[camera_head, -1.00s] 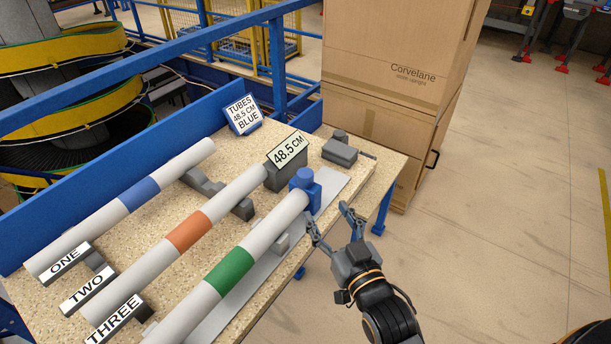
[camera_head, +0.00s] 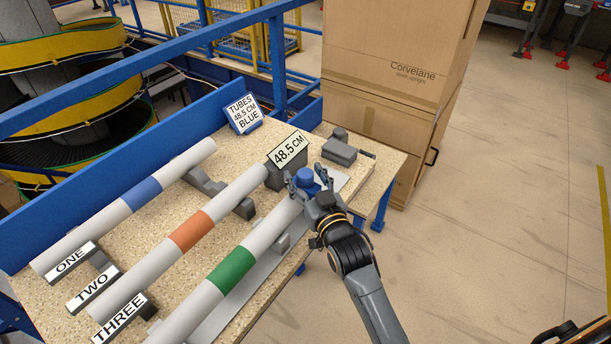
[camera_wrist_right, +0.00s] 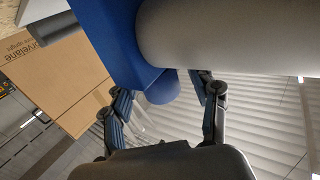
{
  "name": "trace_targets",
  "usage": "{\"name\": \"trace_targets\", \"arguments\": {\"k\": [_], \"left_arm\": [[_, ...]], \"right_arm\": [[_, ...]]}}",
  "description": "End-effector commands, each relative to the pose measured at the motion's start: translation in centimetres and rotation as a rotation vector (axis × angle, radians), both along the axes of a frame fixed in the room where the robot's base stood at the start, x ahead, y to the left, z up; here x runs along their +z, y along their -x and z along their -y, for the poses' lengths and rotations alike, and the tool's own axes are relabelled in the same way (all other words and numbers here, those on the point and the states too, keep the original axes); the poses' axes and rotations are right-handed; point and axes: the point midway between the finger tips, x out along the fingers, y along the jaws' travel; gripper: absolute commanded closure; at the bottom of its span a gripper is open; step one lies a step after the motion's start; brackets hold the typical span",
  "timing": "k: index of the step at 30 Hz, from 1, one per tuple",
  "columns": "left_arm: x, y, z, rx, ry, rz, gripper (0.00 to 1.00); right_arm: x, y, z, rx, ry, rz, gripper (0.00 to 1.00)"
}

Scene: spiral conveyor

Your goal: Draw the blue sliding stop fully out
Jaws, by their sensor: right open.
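The blue sliding stop (camera_head: 306,180) with its round knob is at the far end of the green-banded tube (camera_head: 232,268), on the grey rail (camera_head: 218,312). My right gripper (camera_head: 308,179) is open at the stop, with one finger on either side of its knob. In the right wrist view the blue body (camera_wrist_right: 108,38) rises beside the pale tube end (camera_wrist_right: 235,35). The blue knob (camera_wrist_right: 162,88) lies between the spread fingers of the right gripper (camera_wrist_right: 160,98). Contact with the knob cannot be made out.
Tubes with blue (camera_head: 141,193) and orange (camera_head: 189,231) bands lie alongside on the speckled bench (camera_head: 140,232). A 48.5 CM sign (camera_head: 288,150) and a grey clamp block (camera_head: 340,151) stand close behind the stop.

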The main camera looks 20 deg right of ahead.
Motion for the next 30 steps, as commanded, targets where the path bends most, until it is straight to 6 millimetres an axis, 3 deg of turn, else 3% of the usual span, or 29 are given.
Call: {"name": "trace_targets", "arguments": {"k": [2,11,17,24,30], "left_arm": [[0.0,0.0,0.0,0.0,0.0,0.0,0.6],[0.0,0.0,0.0,0.0,0.0,-0.001,0.6],[0.1,0.1,0.0,0.0,0.0,-0.001,0.6],[0.8,0.1,0.0,0.0,0.0,-0.002,0.6],[0.8,0.1,0.0,0.0,0.001,-0.001,0.6]], "right_arm": [[0.0,0.0,0.0,0.0,0.0,0.0,0.4],[0.0,0.0,0.0,0.0,0.0,0.0,1.0],[0.1,-0.2,0.3,0.0,0.002,0.0,1.0],[0.2,-3.0,3.7,0.001,0.005,0.002,1.0],[0.1,-3.7,4.8,-0.001,0.0,0.001,1.0]]}}
